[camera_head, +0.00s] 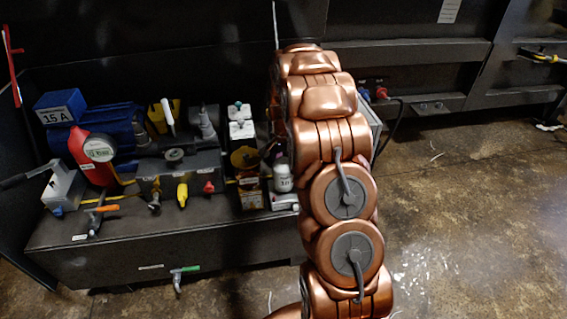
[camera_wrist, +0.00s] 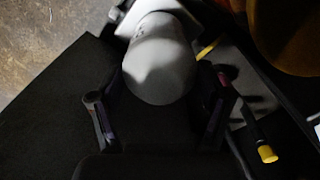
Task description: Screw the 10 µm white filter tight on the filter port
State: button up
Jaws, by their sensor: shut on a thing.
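The white filter (camera_head: 283,178) is a small pale cylinder with a dark "10" marking. It stands upright at a light grey block (camera_head: 284,201) on the right part of the dark bench, left of my copper arm. In the wrist view, the filter (camera_wrist: 160,65) fills the space between my two dark fingers, its rounded end facing the camera. My gripper (camera_wrist: 165,22) is shut on it. In the head view my arm mostly hides the gripper. The joint between the filter and the port is hidden, so I cannot tell how tightly it is seated.
A yellow round part (camera_head: 245,158) stands close to the filter's left. A grey manifold (camera_head: 180,165) with coloured valves, a red gauge unit (camera_head: 94,152) and a blue motor (camera_head: 112,122) fill the bench's left. The floor (camera_head: 460,210) to the right is clear.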

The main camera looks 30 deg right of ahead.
jog(key=m, duration=0.5)
dwell(0.3)
jog(key=o, duration=1.2)
jog(key=shift+o, duration=0.2)
jog(key=n, duration=1.5)
jog(key=shift+n+p, duration=0.4)
